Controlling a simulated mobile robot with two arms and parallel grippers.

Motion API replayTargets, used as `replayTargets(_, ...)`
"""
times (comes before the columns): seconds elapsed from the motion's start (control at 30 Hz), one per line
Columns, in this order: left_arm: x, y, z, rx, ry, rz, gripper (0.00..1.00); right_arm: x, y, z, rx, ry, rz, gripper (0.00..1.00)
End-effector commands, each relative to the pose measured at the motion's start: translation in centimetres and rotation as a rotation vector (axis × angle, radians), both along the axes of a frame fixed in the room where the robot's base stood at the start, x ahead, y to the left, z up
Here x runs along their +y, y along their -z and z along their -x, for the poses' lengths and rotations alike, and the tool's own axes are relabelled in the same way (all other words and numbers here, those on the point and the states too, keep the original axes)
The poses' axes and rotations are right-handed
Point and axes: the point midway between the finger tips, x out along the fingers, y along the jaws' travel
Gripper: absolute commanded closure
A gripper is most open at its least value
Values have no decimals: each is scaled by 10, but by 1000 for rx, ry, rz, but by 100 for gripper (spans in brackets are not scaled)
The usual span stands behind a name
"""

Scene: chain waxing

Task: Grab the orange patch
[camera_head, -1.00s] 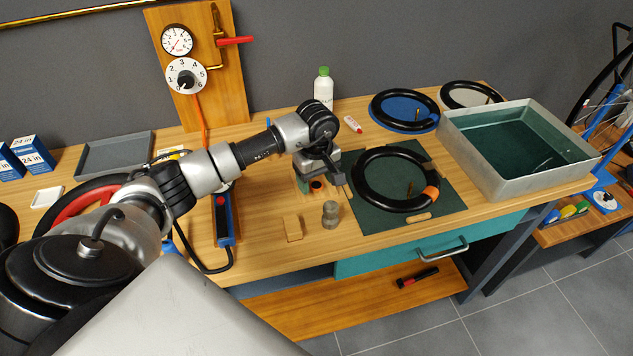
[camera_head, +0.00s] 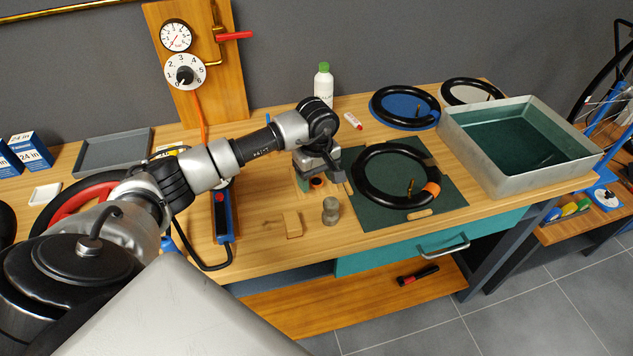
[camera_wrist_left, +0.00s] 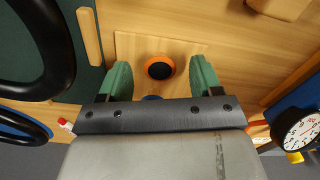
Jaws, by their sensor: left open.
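The orange patch (camera_wrist_left: 160,67) is a small round disc with a black centre and an orange rim, lying on a pale wooden board. In the head view it shows as a small dark and reddish disc (camera_head: 317,181), partly hidden by the hand. My left gripper (camera_head: 320,173) is right over it and open. In the left wrist view its two green fingers (camera_wrist_left: 161,74) stand apart on either side of the patch, with a gap on both sides and nothing held. My right gripper is not in view.
A black tube (camera_head: 364,187) with an orange band lies on a green mat (camera_head: 448,200) to the right. A metal cylinder (camera_head: 331,211) and a wooden block (camera_head: 293,225) stand in front. A white bottle (camera_head: 323,88) stands behind, and a large water tray (camera_head: 478,155) is far right.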

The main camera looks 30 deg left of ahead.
Motion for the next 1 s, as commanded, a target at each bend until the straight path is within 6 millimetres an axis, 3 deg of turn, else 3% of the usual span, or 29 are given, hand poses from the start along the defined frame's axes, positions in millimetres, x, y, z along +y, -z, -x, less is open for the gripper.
replayTargets(0.17,0,0,0,0,0,0,37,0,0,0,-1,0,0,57)
replayTargets(0.5,0,0,0,0,0,0,89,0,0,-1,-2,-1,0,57)
replayTargets(1.0,0,-4,0,-1,0,0,90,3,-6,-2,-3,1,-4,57)
